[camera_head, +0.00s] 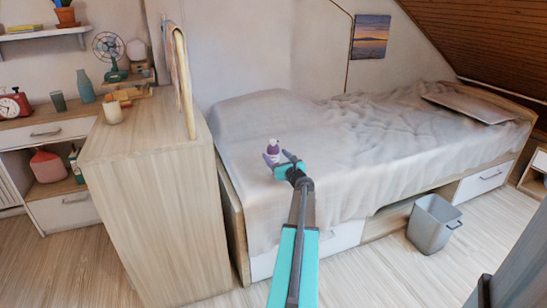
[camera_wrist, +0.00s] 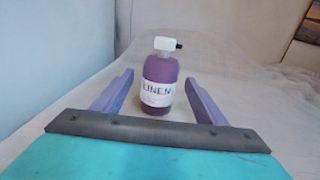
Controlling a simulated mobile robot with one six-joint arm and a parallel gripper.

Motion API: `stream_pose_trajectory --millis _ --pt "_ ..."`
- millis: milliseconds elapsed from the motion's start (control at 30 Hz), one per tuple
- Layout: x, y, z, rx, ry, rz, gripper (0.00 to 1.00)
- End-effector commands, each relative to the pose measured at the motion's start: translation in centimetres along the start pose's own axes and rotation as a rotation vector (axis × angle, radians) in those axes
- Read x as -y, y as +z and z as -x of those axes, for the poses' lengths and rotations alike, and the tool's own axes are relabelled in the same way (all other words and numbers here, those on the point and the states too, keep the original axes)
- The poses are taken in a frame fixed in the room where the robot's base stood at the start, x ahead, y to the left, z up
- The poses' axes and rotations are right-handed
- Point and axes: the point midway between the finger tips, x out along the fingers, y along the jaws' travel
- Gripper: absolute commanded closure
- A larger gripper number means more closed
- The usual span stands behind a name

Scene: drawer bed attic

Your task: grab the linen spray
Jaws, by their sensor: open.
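The linen spray (camera_wrist: 159,80) is a purple bottle with a white cap and a white label reading "LINEN". It stands upright on the bed, and in the head view the linen spray (camera_head: 273,147) shows just beyond my gripper (camera_head: 279,160). In the wrist view my gripper (camera_wrist: 157,95) is open, with one purple finger to each side of the bottle. The bottle stands between the fingers near their tips, with gaps visible on both sides. The bottle's base is visible above the gripper's dark front bar.
A tall wooden cabinet (camera_head: 155,190) stands left of the bed. A grey bin (camera_head: 432,225) stands on the floor at right. The bed around the bottle is clear.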

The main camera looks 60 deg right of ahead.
Motion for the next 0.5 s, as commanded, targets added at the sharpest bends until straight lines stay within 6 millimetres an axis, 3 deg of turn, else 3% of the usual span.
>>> stream_pose_trajectory --millis 233,500 --pt "0.1 -0.1 -2.7 0.001 0.001 0.000 0.34" --pt "0.0 -0.1 -3.6 0.000 -0.001 -0.001 0.34"
